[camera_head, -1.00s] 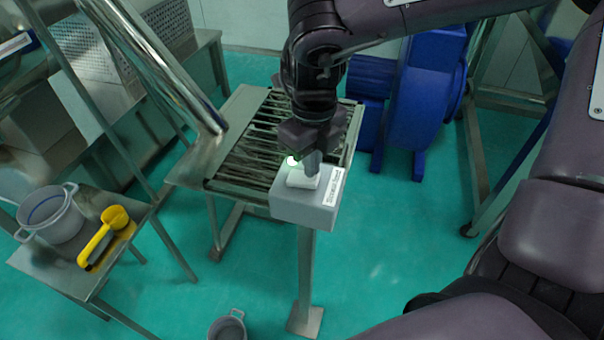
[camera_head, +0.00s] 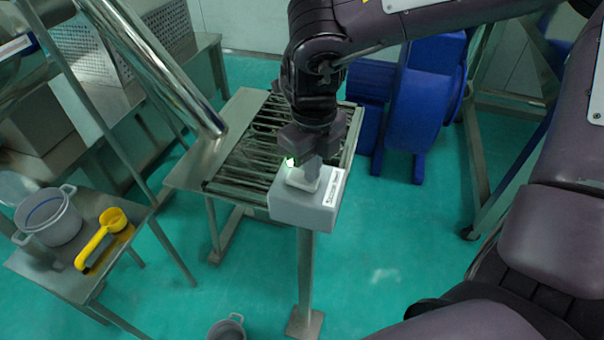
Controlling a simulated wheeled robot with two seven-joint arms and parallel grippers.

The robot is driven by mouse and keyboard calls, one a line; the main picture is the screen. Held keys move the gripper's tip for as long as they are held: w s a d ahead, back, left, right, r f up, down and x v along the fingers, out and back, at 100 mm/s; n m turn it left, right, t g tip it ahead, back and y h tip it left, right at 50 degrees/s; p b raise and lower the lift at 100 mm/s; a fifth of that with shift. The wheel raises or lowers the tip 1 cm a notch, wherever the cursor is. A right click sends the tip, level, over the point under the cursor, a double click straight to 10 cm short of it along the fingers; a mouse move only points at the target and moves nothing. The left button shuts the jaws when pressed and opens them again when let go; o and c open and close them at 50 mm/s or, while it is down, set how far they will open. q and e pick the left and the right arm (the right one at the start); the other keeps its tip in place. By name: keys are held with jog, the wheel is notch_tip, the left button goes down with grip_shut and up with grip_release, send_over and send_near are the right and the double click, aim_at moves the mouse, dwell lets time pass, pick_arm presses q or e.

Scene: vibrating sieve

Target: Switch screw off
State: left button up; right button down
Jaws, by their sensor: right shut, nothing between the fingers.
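The switch box (camera_head: 300,208) is a light grey block on a metal post, with a white label on its right side and a pale raised part on top. A small green light glows at its upper left edge. My right gripper (camera_head: 303,180) is shut and empty, pointing down at the top of the box. Its fingertips are at the pale raised part and hide some of it; I cannot tell whether they touch. My left gripper is not in view.
A slatted metal conveyor (camera_head: 258,145) lies just behind the box, below a shiny slanted tube (camera_head: 150,65). A side table at left holds a grey pot (camera_head: 50,220) and a yellow scoop (camera_head: 100,238). A blue machine (camera_head: 425,95) stands behind right. Another pot (camera_head: 228,328) is on the floor.

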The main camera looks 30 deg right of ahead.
jog(key=shift+w+r+p, duration=0.15)
jog(key=shift+r+p, duration=0.3)
jog(key=shift+r, duration=0.15)
notch_tip(320, 180, up, 6)
jog(key=p, duration=0.4)
jog(key=shift+f, duration=0.15)
